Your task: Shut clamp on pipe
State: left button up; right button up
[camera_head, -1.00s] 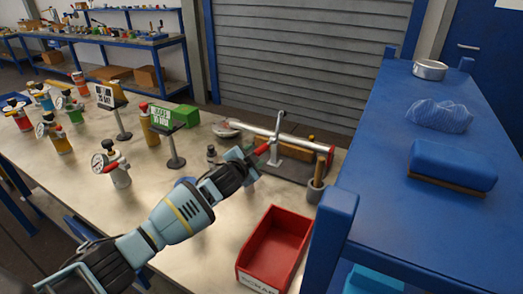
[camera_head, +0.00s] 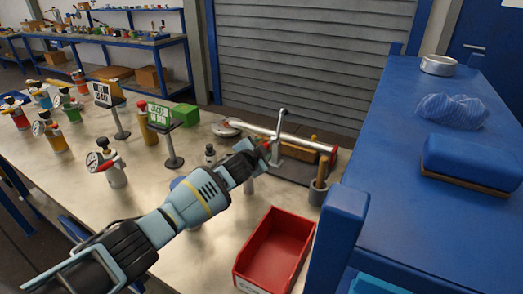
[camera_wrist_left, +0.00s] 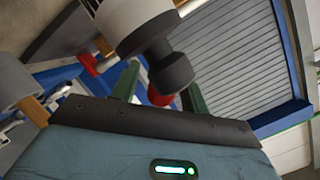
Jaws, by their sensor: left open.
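A silver pipe (camera_head: 250,130) lies along a dark base at the back right of the bench. An upright grey metal piece (camera_head: 280,128), seemingly part of the clamp, stands at the pipe. My left gripper (camera_head: 260,150) is in front of it, covering most of a red grip there. In the left wrist view, my open left gripper (camera_wrist_left: 158,88) has its two green fingers apart. A red rounded end (camera_wrist_left: 160,97) shows between them, partly behind a dark grey cylinder (camera_wrist_left: 170,72). I cannot tell whether the fingers touch it. My right gripper is not in view.
Gauged vessels (camera_head: 113,175) and two signs (camera_head: 160,117) stand left.

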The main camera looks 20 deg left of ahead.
pick_arm(q)
jog(key=c, duration=0.9)
grip_shut()
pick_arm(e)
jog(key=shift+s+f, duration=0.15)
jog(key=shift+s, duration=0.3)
pick_arm(q)
jog(key=shift+r, duration=0.1)
